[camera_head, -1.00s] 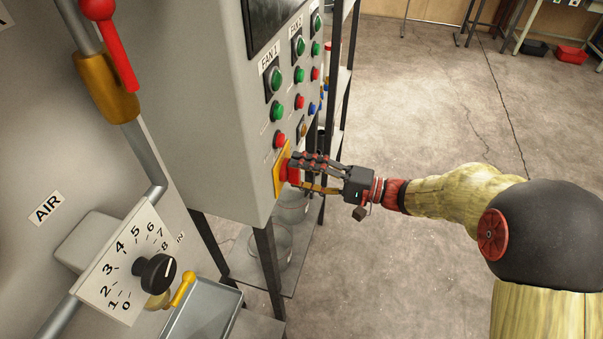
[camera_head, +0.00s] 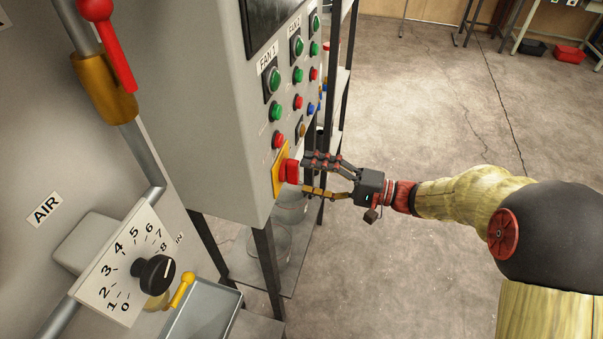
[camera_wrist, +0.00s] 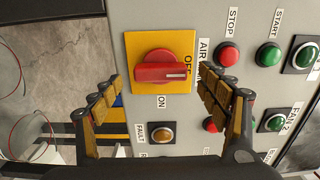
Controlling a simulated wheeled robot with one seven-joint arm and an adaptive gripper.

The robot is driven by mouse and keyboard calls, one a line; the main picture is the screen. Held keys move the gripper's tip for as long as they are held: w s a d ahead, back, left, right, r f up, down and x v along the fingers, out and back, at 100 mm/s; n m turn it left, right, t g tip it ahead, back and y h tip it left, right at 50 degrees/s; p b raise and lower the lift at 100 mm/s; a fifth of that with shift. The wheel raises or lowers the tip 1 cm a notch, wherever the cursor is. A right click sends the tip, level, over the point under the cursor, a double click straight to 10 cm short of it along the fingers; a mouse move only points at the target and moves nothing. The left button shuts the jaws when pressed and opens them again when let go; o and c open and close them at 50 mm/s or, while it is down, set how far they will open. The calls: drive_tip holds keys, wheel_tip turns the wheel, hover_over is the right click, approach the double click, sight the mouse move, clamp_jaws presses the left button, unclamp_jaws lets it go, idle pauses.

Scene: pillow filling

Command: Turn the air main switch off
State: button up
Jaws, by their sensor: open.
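The air main switch is a red rotary knob on a yellow plate; the knob (camera_head: 289,171) is on the lower near corner of the panel's button face. In the wrist view the knob (camera_wrist: 165,67) lies crosswise, its white mark pointing right at the word OFF; the word ON is below it. My gripper (camera_head: 304,173) is open and empty, just right of the knob in the head view. In the wrist view its fingers (camera_wrist: 160,80) stand apart on either side of the yellow plate (camera_wrist: 140,42), clear of the knob.
Red and green buttons (camera_head: 276,112) and an orange FAULT button (camera_wrist: 161,133) are close by on the panel. A numbered dial (camera_head: 154,274) and a red-handled lever (camera_head: 108,40) are at left. A shelf rack (camera_head: 342,80) stands behind the panel. Open floor lies right.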

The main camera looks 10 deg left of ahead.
drive_tip(key=d, duration=0.9)
drive_tip(key=shift+s+d, duration=0.15)
drive_tip(key=shift+s, duration=0.2)
drive_tip(key=s+d+f+m+g+h, duration=0.1)
drive_tip(key=s+f+m+g+h, duration=0.15)
drive_tip(key=s+f+h, duration=0.4)
drive_tip(key=s+d+f+h, duration=0.3)
drive_tip(key=s+d+h, duration=0.1)
drive_tip(key=s+d, duration=0.25)
drive_tip(key=s+d+r+n+t+h+p, duration=0.1)
drive_tip(key=s+d+r+h, duration=0.1)
drive_tip(key=d+r+h, duration=0.15)
drive_tip(key=s+d+r+t+h+p, duration=0.1)
drive_tip(key=s+d+r+h+p, duration=0.15)
drive_tip(key=d, duration=0.25)
wheel_tip(320, 180, up, 13)
drive_tip(key=s+d+n+t+h+p, duration=0.1)
drive_tip(key=s+d+n+t, duration=0.1)
drive_tip(key=t, duration=0.3)
drive_tip(key=shift+s+d, duration=0.4)
drive_tip(key=shift+d, duration=0.05)
